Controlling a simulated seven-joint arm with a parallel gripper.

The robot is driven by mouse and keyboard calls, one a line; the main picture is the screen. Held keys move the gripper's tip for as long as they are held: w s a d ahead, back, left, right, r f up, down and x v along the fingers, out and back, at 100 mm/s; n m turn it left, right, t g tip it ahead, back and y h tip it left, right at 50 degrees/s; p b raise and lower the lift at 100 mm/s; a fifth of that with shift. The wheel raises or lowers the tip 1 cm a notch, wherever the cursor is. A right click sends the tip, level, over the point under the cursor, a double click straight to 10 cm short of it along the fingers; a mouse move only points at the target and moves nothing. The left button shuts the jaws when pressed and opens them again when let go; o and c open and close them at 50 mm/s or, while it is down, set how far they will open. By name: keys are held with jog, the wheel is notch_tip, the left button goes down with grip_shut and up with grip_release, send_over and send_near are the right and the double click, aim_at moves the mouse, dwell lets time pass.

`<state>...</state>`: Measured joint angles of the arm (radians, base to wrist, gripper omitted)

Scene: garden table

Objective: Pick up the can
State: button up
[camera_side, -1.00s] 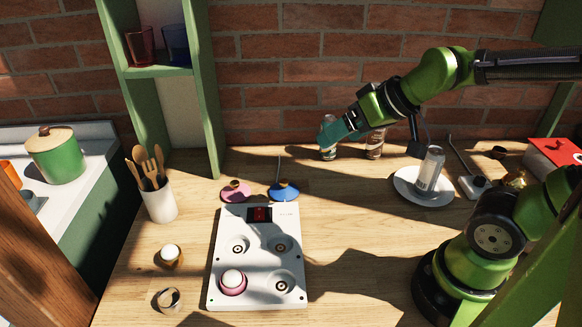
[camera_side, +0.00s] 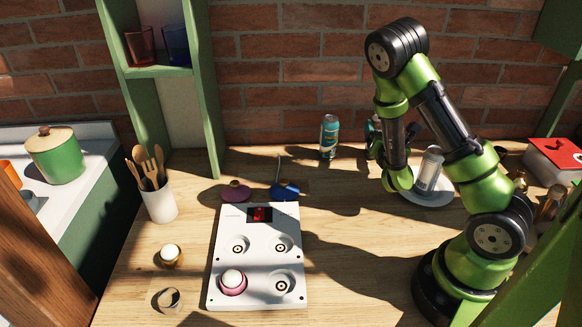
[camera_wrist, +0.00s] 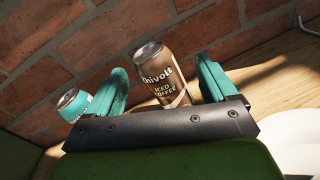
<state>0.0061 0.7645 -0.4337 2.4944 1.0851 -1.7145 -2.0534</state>
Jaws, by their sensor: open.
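Three cans are in view. A brown iced coffee can (camera_wrist: 164,78) stands upright between my open teal fingers in the wrist view, with clear gaps on both sides. Its base is hidden by my gripper, and I cannot tell how deep it is between the fingers. My gripper (camera_side: 375,138) is largely hidden behind my arm in the side view, and the brown can is hidden there too. A teal can (camera_side: 329,137) stands to the left near the wall; it also shows in the wrist view (camera_wrist: 74,104), outside my left finger. A silver can (camera_side: 428,172) stands on a white plate (camera_side: 430,200).
A white panel (camera_side: 257,290) with round wells lies mid-table. A blue lid-like piece (camera_side: 285,190) and a pink one (camera_side: 236,192) lie behind it. A utensil cup (camera_side: 160,203) stands left. The brick wall (camera_side: 280,90) closes the back.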

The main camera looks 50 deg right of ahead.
jog(key=w+d+f+n+t, duration=0.1)
jog(key=w+d+n, duration=0.3)
jog(key=w+d, duration=0.1)
jog(key=shift+y, duration=0.3)
jog(key=shift+f, duration=0.1)
jog(key=c, duration=1.2)
jog(key=shift+c, duration=0.2)
